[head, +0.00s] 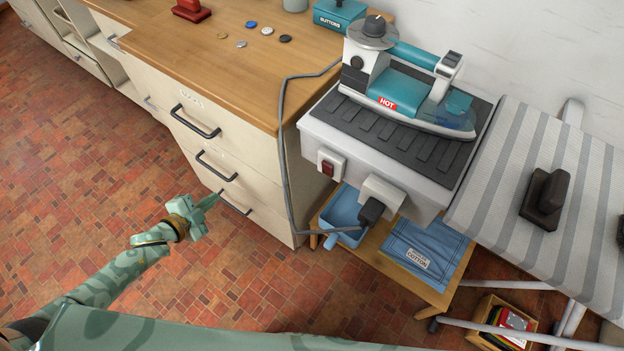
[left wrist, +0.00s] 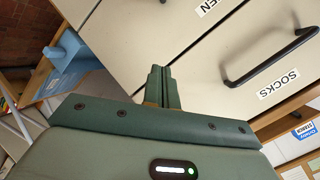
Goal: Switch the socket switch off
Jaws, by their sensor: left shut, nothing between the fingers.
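The socket switch (head: 328,166) is a red rocker on a white plate on the front of the white iron stand; I cannot tell its position for sure. To its right, a black plug (head: 371,211) sits in the white socket (head: 386,193), with a grey cord running up to the iron (head: 415,92), which bears a red HOT label. My left gripper (head: 214,197) is shut and empty, in front of the drawers, well left of and apart from the switch. In the left wrist view its closed fingers (left wrist: 158,82) point at the drawer fronts. My right gripper is not in view.
The drawer unit (head: 262,165) with black handles stands left of the switch. The cord (head: 284,150) hangs between them. A striped ironing board (head: 500,160) is at right.

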